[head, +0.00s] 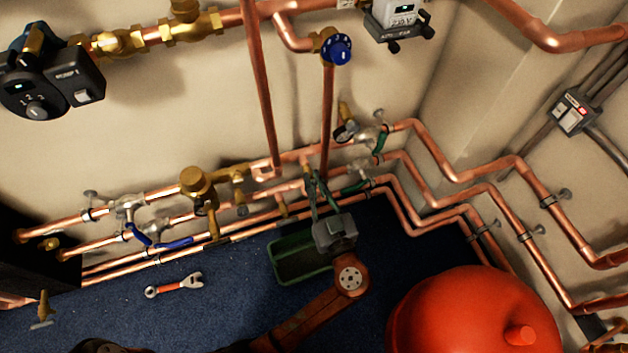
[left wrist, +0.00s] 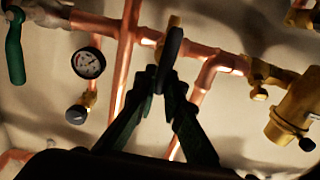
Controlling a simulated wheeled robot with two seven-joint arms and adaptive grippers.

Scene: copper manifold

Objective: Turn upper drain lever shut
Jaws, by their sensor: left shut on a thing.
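My left gripper (head: 308,174) reaches up from the bottom to the manifold pipes, just left of the two green levers. In the left wrist view, its fingertips (left wrist: 165,78) come together on a dark, narrow handle seen nearly end-on, which I take to be the upper drain lever (left wrist: 172,46). A brass piece (left wrist: 174,22) shows behind it, by the copper pipe. In the head view the fingers hide the handle, and I cannot tell its exact angle. My right gripper is not in view.
Green levers (head: 381,141) (head: 355,188) and a pressure gauge (head: 346,131) are close on the right. Blue levers (head: 150,240) are on the left. A green tray (head: 288,279) and a wrench (head: 176,286) lie on the blue floor. A red tank (head: 470,320) stands lower right.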

